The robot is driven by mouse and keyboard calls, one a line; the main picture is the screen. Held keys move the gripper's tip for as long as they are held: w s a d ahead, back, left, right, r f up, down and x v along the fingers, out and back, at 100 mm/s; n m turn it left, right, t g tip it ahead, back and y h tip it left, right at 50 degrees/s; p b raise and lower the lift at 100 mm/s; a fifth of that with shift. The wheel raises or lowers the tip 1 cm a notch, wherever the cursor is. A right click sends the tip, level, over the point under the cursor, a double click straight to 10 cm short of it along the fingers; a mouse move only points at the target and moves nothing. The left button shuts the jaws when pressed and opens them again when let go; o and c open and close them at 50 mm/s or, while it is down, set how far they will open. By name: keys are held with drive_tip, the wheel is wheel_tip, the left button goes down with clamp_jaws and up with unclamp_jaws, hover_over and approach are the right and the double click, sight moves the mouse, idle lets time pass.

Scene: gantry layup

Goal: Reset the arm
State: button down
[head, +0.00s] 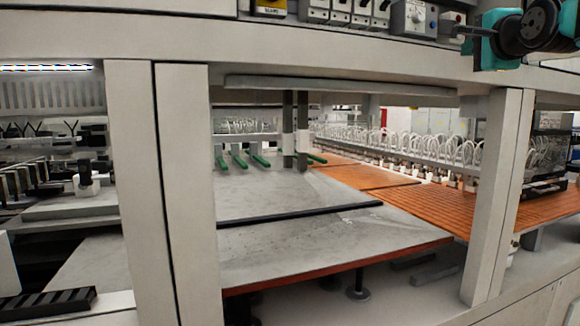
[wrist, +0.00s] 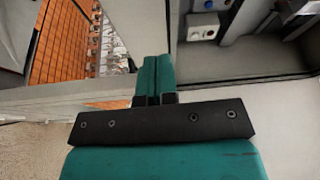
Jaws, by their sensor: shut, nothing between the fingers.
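My gripper (wrist: 154,77) shows in the wrist view as two teal fingers side by side, shut with nothing between them. A black bracket and a teal housing sit behind the fingers. In the head view, part of my arm, teal and black, shows at the top right corner, in front of the upper beam and beside the control boxes. The fingertips cannot be made out in the head view.
A grey gantry frame (head: 185,190) with posts and an upper beam (head: 330,62) stands close ahead. Switch boxes (head: 412,18) sit on top. Inside are a grey sheet (head: 300,240), an orange slatted bed (head: 450,205) and green-tipped parts (head: 239,160).

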drive_tip(key=s+a+f+n+g+y+b, duration=0.1)
drive_tip(key=s+a+f+n+g+y, duration=0.15)
drive_tip(key=a+f+n, duration=0.35)
drive_tip(key=s+a+f+n+g+y, duration=0.1)
drive_tip(key=s+a+f+g, duration=0.25)
drive_tip(key=f, duration=0.55)
drive_tip(key=s+a+f+n+g+y+b, duration=0.1)
drive_tip(key=s+a+f+n+g, duration=0.2)
drive_tip(key=f, duration=0.4)
drive_tip(key=s+a+f+n+g, duration=0.4)
drive_tip(key=s+f+n, duration=0.3)
drive_tip(key=s+f, duration=0.3)
drive_tip(key=s+a+f+n+g+b, duration=0.1)
drive_tip(key=s+a+f+n+g, duration=0.2)
drive_tip(key=s+f, duration=0.7)
drive_tip(key=s+n+g, duration=0.2)
drive_tip(key=s+n, duration=0.2)
drive_tip(key=s, duration=0.2)
drive_tip(key=shift+s+a+f+n, duration=0.15)
drive_tip(key=shift+a+n, duration=0.15)
drive_tip(key=shift+a, duration=0.05)
drive_tip(key=c, duration=1.8)
unclamp_jaws()
